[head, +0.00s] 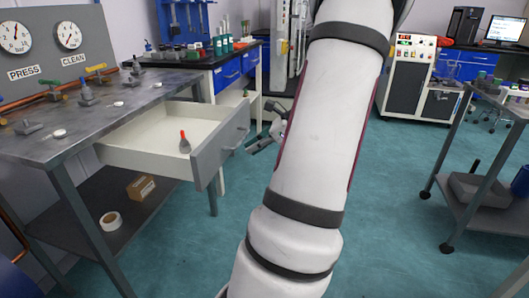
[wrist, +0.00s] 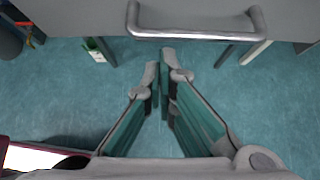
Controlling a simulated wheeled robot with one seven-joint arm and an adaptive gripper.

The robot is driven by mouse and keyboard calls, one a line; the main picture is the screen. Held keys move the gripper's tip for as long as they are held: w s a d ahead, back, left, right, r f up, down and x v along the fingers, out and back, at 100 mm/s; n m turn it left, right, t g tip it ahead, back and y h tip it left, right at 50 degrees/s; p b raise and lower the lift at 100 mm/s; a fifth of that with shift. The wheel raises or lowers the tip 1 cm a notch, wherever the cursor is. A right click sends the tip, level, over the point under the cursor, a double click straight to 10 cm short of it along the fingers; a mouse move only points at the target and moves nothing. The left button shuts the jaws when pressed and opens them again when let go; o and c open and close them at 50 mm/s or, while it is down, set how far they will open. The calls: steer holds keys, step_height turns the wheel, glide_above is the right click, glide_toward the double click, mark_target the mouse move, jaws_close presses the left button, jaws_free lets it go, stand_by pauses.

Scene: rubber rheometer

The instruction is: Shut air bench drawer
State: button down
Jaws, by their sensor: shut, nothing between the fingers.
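The air bench drawer (head: 150,140) is pulled out from under the metal bench in the head view. Its grey front panel (head: 222,150) faces right and a small tool with a red grip (head: 184,142) lies inside. My gripper (head: 280,122) is just right of the drawer front, partly hidden behind my own white arm. In the wrist view my gripper (wrist: 162,65) is shut and empty, its fingertips close together over the floor. The drawer's bar handle (wrist: 195,28) lies just beyond the fingertips at the top. I see a small gap between fingertips and handle.
The bench top (head: 70,140) carries valves and small fittings. Its lower shelf (head: 120,215) holds a cardboard box (head: 141,187) and a tape roll (head: 110,221). A cart (head: 490,150) stands at right. The teal floor between is clear.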

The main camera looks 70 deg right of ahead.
mark_target(172, 145)
steer(key=shift+w+r, duration=0.1)
steer(key=shift+w, duration=0.2)
steer(key=w+p, duration=0.2)
steer(key=w, duration=0.7)
steer(key=w+a+p, duration=0.1)
steer(key=w+p, duration=0.1)
steer(key=w, duration=0.7)
steer(key=w+a+p, duration=0.1)
steer(key=w, duration=0.7)
steer(key=shift+w+p, duration=0.4)
steer(key=shift+w+a+r, duration=0.1)
